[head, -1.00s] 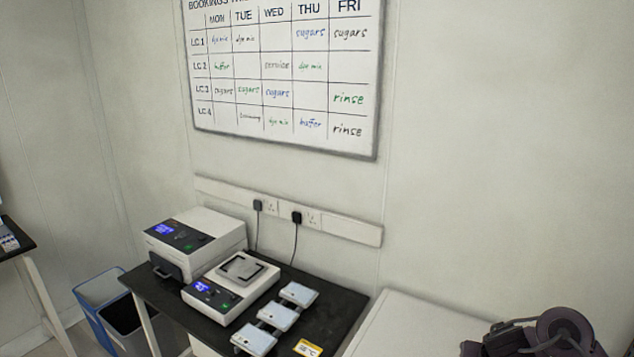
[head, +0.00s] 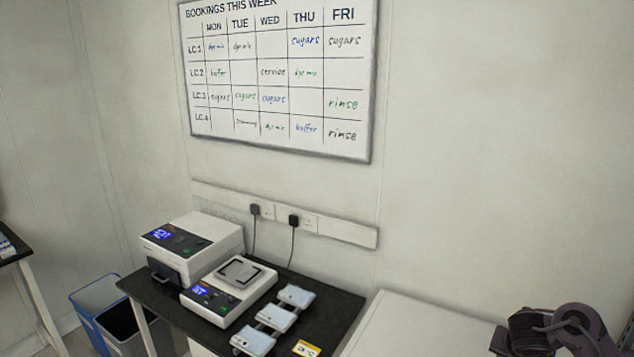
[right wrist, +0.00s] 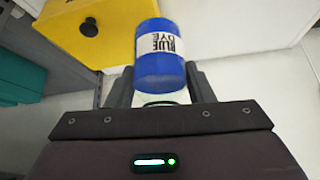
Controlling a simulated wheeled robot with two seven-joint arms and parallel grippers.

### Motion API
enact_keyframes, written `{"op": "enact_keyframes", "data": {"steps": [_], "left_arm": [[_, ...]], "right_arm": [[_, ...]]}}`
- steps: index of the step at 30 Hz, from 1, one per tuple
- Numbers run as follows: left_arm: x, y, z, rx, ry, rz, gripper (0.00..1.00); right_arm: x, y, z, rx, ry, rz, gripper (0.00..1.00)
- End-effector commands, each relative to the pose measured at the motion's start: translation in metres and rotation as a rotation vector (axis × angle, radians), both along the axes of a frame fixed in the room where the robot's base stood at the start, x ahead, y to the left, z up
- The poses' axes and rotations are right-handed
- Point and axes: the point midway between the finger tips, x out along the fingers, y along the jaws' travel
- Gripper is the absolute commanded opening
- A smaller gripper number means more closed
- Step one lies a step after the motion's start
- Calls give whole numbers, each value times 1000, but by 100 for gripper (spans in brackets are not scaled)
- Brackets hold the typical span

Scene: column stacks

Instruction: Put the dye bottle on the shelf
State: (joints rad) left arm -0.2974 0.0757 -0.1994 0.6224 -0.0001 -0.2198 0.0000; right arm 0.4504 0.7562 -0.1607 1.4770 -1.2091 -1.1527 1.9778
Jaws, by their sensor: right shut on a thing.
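In the right wrist view a blue dye bottle (right wrist: 160,72) with a white label reading "BLUE DYE" is held between the two dark fingers of my right gripper (right wrist: 160,88). The gripper is shut on it. In the head view only a dark part of my right arm shows at the lower right corner; the bottle is not seen there. My left gripper is in neither view. I cannot make out a shelf in either view.
A black-topped table (head: 325,318) holds a white boxy instrument (head: 195,245), a second instrument with a square plate (head: 228,290), and three small pale blocks (head: 274,318). Bins (head: 112,315) stand left of it. A yellow box (right wrist: 85,30) and teal box (right wrist: 18,75) show in the wrist view.

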Motion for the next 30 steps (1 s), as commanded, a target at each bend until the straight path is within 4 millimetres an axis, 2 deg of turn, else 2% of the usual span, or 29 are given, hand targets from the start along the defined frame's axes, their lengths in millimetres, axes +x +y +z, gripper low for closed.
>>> {"op": "enact_keyframes", "data": {"steps": [1,3,8,15,22,30], "left_arm": [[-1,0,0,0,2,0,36],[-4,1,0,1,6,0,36],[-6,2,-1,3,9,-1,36],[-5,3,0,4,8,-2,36],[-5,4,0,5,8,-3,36],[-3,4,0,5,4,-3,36]], "right_arm": [[7,-15,12,4,-11,-22,20],[10,-34,21,6,-10,-51,20],[7,-60,35,9,-10,-110,20],[-18,-97,61,8,-9,-246,20],[-44,-114,79,2,-6,-349,20],[-63,-119,89,-1,-6,-416,20]]}}
